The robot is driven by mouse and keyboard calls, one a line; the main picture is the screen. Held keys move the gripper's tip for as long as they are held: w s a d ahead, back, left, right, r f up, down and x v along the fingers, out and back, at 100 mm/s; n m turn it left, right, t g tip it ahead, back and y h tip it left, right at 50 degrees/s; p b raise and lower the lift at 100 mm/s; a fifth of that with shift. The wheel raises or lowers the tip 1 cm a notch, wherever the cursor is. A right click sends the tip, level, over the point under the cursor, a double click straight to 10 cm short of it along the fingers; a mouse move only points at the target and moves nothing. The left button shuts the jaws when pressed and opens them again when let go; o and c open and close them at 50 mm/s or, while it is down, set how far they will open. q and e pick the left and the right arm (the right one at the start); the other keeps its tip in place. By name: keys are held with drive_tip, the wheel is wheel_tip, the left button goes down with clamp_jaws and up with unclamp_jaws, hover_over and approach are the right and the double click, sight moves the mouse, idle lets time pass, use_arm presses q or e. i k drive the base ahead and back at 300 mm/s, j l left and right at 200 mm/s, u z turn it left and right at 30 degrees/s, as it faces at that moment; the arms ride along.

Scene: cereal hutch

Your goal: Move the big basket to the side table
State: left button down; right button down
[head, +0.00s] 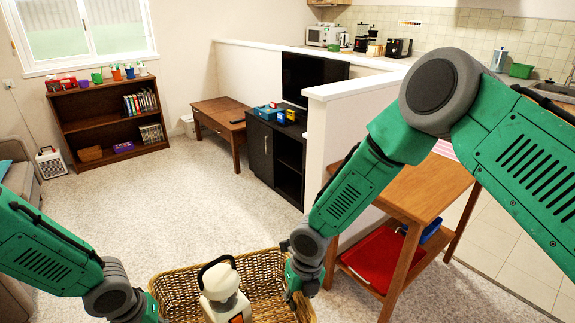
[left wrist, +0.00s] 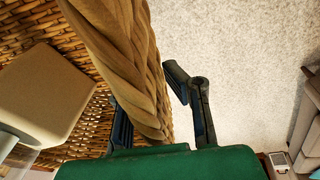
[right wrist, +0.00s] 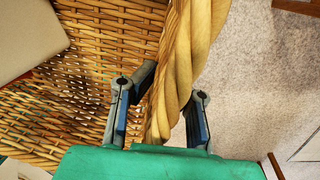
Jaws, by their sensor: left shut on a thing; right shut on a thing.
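The big wicker basket (head: 262,270) is at the bottom of the head view, between my two arms. A white appliance with a dark handle (head: 222,287) stands inside it. My right gripper (head: 297,290) is at the basket's right rim. In the right wrist view its fingers (right wrist: 160,105) stand on both sides of the braided rim (right wrist: 182,70). My left gripper is at the left rim, its fingers hidden in the head view. In the left wrist view its fingers (left wrist: 160,105) straddle the rim (left wrist: 125,60). A wooden side table (head: 415,190) stands to the right, behind my right arm.
A red bin (head: 378,258) and a blue item (head: 432,231) are on the side table's lower shelf. A black cabinet (head: 262,150) with small boxes on top stands ahead beside a white half wall (head: 335,150). A low wooden table (head: 222,118) and a bookshelf (head: 90,120) are further back. The carpet ahead is clear.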

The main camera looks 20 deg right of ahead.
sight(412, 171)
drive_tip(key=i+j+z, duration=0.1)
drive_tip(key=i, duration=0.9)
drive_tip(key=z, duration=1.05)
